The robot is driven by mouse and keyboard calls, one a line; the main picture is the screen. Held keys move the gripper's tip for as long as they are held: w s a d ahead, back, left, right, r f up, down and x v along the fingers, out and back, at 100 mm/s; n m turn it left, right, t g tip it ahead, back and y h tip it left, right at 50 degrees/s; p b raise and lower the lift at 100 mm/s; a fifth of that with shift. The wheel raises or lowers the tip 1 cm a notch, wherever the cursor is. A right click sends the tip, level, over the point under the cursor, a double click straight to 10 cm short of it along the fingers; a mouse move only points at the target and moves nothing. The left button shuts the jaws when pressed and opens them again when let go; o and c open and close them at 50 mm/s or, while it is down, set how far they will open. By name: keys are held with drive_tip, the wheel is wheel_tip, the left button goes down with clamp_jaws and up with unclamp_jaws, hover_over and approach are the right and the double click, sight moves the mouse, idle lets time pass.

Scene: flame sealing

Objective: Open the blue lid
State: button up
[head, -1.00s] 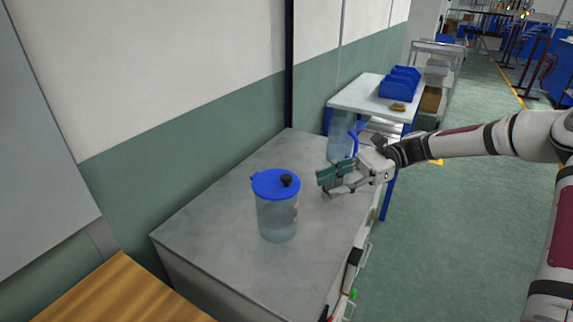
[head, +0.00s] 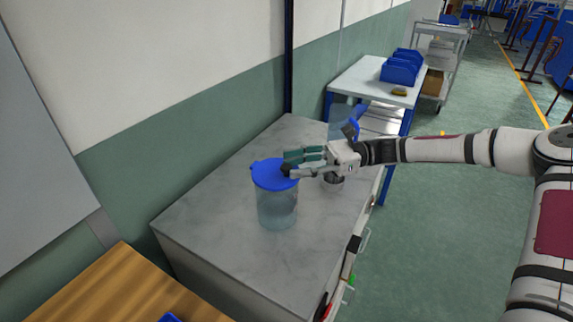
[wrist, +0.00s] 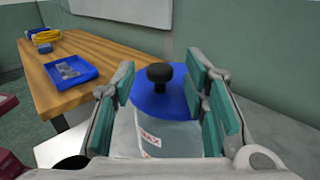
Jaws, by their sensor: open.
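The blue lid (head: 268,177) sits on a clear cylindrical container (head: 277,208) that stands upright on the grey cabinet top. A black knob (wrist: 159,75) rises from the lid (wrist: 152,105) in the wrist view. My gripper (head: 287,163) is open at lid height, at the right side of the lid. In the wrist view its green-padded fingers (wrist: 160,88) are spread to either side of the knob, with a gap on both sides. In the head view the fingers partly hide the knob, so I cannot tell whether they touch it.
A second clear container (head: 341,128) with blue on top stands behind my gripper. A wooden table (wrist: 85,62) holds a blue tray (wrist: 68,72). A white table (head: 362,85) with blue bins (head: 402,67) stands farther back.

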drive_tip(key=shift+s+a, duration=0.15)
drive_tip(key=shift+a, duration=0.55)
drive_tip(key=shift+s+a, duration=0.15)
drive_tip(key=shift+a, duration=0.55)
clamp_jaws()
